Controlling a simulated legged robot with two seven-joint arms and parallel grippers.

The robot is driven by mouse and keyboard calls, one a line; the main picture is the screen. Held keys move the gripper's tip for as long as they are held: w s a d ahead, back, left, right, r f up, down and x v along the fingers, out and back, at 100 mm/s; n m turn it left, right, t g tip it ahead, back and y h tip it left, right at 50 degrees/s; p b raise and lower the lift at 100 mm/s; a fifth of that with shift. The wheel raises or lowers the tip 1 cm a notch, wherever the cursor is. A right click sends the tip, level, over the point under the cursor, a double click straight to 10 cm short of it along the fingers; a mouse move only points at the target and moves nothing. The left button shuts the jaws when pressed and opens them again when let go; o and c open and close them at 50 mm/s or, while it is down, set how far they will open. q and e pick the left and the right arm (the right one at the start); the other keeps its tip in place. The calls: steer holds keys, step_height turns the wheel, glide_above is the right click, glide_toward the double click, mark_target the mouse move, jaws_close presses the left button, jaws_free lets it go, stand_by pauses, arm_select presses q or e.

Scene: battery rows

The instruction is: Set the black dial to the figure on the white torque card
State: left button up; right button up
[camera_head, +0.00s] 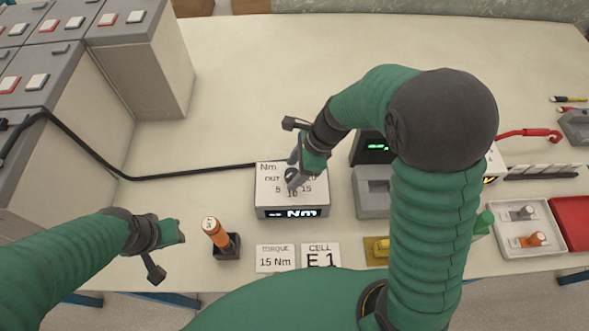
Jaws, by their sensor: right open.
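The white torque card (275,263) lies near the table's front edge and reads "TORQUE 15 Nm". Behind it stands a grey box (264,196) with a white top marked "Nm", "OUT", 5, 10 and 15, and a lit "Nm" display on its front. The black dial (291,174) on its top is mostly hidden by my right gripper (294,178). That gripper is open, with its fingers down at the dial; I cannot tell whether they touch it. My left gripper (178,233) is over the front left of the table, away from the box, and its opening is unclear.
A card "CELL E 1" (321,256) lies beside the torque card. An orange-handled tool (216,234) stands in a black holder. A black cable (150,178) runs to the box. Grey battery blocks (150,60) fill the left. A tray (505,240) is at right. The back middle is clear.

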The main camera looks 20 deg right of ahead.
steer(key=shift+c, duration=0.4)
steer(key=shift+c, duration=1)
jaws_close()
steer(key=shift+w+r, duration=0.1)
